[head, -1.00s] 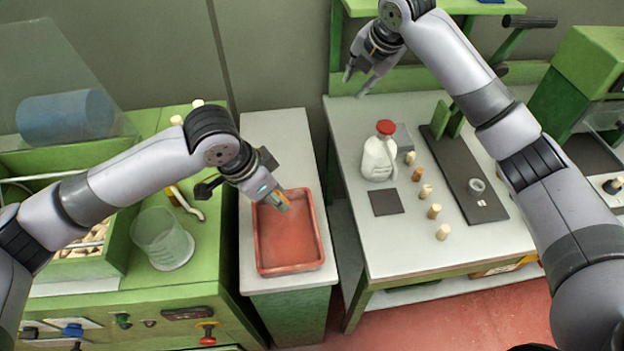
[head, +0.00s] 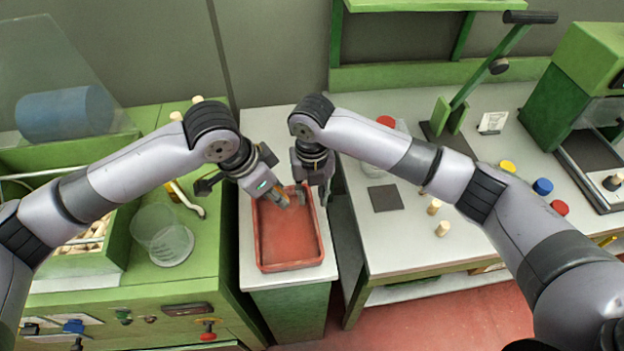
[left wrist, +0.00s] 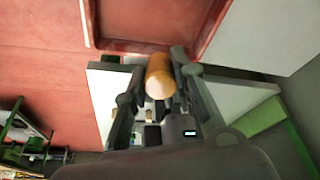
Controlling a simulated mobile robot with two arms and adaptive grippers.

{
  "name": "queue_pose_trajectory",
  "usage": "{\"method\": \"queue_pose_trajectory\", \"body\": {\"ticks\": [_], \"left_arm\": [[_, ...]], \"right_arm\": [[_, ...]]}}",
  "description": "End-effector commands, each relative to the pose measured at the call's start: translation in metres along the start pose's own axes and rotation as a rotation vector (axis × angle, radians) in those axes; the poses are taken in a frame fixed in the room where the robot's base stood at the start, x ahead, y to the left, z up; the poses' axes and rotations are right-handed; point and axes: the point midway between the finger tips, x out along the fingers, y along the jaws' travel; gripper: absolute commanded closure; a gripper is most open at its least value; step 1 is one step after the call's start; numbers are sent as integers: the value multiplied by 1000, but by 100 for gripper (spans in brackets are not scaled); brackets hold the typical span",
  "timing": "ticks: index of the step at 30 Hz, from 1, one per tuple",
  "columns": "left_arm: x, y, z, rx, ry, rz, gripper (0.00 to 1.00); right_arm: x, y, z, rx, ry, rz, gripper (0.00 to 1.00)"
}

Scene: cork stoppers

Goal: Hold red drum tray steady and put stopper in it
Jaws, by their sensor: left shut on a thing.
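The red drum tray (head: 290,267) lies on a narrow pale-topped green cabinet between the two benches; its floor looks empty. My left gripper (head: 281,199) is shut on a brown cork stopper (left wrist: 160,76) and holds it over the far part of the tray. In the left wrist view, the stopper sits between the fingers, with the red tray (left wrist: 150,18) behind it. My right gripper (head: 314,196) is at the tray's far right corner, pointing down. Its fingers look apart, one on each side of the right rim; contact with the rim cannot be made out.
A clear beaker (head: 162,238) stands on the green bench at left. On the right bench are a dark square mat (head: 384,198), loose stoppers (head: 442,229) and a red-capped bottle (head: 386,122), partly hidden by my right arm. A gap separates the cabinet from the right bench.

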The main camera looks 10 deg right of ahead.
Motion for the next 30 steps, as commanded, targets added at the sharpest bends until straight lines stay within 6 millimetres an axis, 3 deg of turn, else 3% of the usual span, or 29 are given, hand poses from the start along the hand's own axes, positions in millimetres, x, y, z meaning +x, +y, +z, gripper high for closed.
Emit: {"method": "queue_pose_trajectory", "body": {"ticks": [6,12,23,30], "left_arm": [[0,0,0,0,0,0,86],[0,0,0,0,0,0,86],[0,0,0,0,0,0,86],[0,0,0,0,0,0,86]], "right_arm": [[39,0,-1,1,2,1,72],[58,0,0,1,-1,1,72],[63,0,0,1,-2,1,72],[63,0,1,1,-2,1,88]]}}
